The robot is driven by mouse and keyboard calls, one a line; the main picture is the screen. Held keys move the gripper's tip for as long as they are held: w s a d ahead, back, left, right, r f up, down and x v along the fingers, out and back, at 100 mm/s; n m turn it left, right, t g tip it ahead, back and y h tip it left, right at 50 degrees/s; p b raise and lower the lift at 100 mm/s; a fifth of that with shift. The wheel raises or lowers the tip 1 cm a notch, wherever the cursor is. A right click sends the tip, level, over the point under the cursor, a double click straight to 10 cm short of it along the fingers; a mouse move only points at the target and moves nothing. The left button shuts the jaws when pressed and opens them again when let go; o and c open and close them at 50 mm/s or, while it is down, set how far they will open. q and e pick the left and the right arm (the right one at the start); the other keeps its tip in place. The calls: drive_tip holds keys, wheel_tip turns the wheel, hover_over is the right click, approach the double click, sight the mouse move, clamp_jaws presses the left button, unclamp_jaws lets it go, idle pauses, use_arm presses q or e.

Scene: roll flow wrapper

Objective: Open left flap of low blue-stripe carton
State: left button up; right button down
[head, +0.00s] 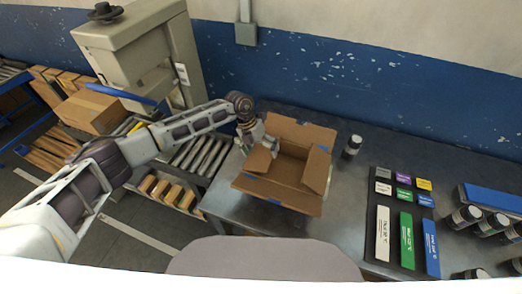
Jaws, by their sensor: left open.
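The low brown carton (290,171) stands on the grey metal table, with small blue marks on its cardboard. Its back flap (300,131) stands up and leans outward, its front flap (277,194) is folded out toward me, and its right flap (317,171) is raised. The inside of the carton shows. My left gripper (271,146) is open at the carton's left side, by the rim. My right gripper is not in view.
A dark jar (351,147) stands right of the carton. Farther right are a panel of coloured labels (405,222), several jars (466,217) and a blue-topped box (492,199). A roller conveyor (200,152) and a grey machine (145,55) lie left.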

sight(263, 153)
use_arm(q)
drive_tip(key=c, duration=1.2)
drive_tip(key=shift+a+b, duration=0.15)
drive_tip(key=shift+b, duration=0.2)
drive_tip(key=h+b, duration=0.2)
drive_tip(key=a+g+h+b, duration=0.1)
drive_tip(key=shift+w+r+b, duration=0.2)
drive_tip(key=shift+r+b, duration=0.1)
drive_tip(key=h+b, duration=0.1)
drive_tip(key=b, duration=0.1)
drive_tip(key=a+g+h+b, duration=0.1)
drive_tip(key=h+b, duration=0.1)
drive_tip(key=shift+w+a+r, duration=0.15)
drive_tip(key=shift+w+r, duration=0.05)
drive_tip(key=shift+r, duration=0.2)
drive_tip(key=shift+r+b, duration=0.1)
drive_tip(key=shift+b, duration=0.2)
drive_tip(key=shift+h, duration=0.3)
